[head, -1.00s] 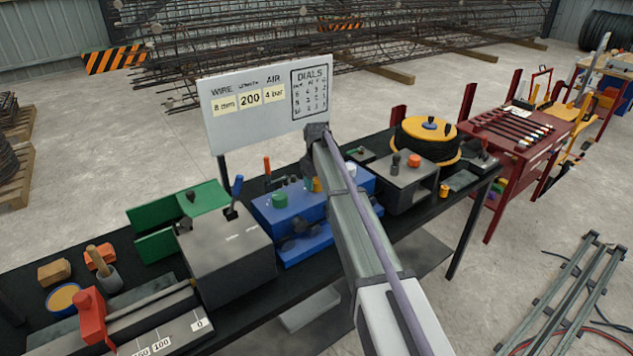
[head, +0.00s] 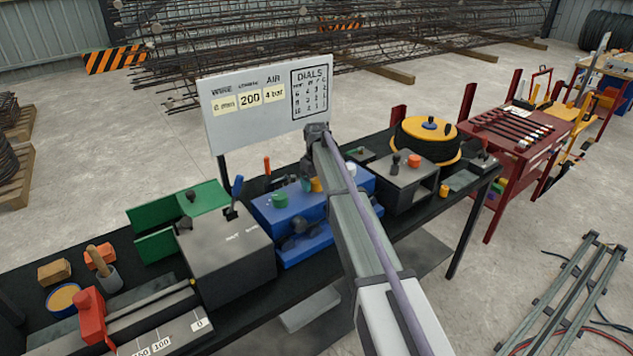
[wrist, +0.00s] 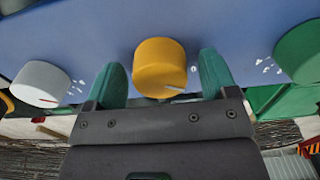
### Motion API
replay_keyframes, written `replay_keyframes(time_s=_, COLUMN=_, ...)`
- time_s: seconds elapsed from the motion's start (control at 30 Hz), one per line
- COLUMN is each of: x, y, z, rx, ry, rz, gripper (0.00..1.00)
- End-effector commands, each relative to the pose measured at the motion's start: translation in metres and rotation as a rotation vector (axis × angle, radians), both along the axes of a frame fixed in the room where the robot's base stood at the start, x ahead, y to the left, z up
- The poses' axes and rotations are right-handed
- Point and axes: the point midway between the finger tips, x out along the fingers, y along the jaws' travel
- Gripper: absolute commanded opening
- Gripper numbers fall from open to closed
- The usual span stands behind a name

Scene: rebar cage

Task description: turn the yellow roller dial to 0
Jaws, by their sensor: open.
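The yellow roller dial (wrist: 160,66) is a round knob on the blue machine face (wrist: 230,25), near the middle of the wrist view. My gripper (wrist: 161,62) is open, with one green finger on each side of the yellow dial. In the head view the yellow dial (head: 317,185) is partly hidden by my arm. The scale marks around the yellow dial are mostly hidden or unreadable.
A white dial (wrist: 40,84) is left of my gripper and a green dial (wrist: 300,52) right, both close by. The sign board (head: 265,102) stands behind the blue machine (head: 290,217). A grey machine (head: 225,255) stands to its left.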

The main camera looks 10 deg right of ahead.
Motion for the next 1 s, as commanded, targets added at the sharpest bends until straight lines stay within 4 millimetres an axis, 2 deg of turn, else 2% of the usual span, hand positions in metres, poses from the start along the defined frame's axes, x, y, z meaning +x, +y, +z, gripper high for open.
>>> replay_keyframes(time_s=0.13, x=0.000, y=0.000, z=0.006, rx=0.000, ry=0.000, rz=0.000, gripper=0.79)
replay_keyframes(time_s=0.23, x=0.000, y=0.000, z=0.022, rx=0.000, ry=0.000, rz=0.000, gripper=0.79)
replay_keyframes(time_s=0.5, x=0.000, y=0.000, z=0.090, rx=0.000, ry=0.000, rz=0.000, gripper=0.79)
replay_keyframes(time_s=0.6, x=0.000, y=0.000, z=0.106, rx=0.000, ry=0.000, rz=0.000, gripper=0.79)
replay_keyframes(time_s=0.7, x=0.000, y=0.000, z=0.111, rx=0.000, ry=0.000, rz=0.000, gripper=0.79)
replay_keyframes(time_s=1.0, x=0.000, y=0.000, z=0.108, rx=0.000, ry=0.000, rz=-0.010, gripper=0.79)
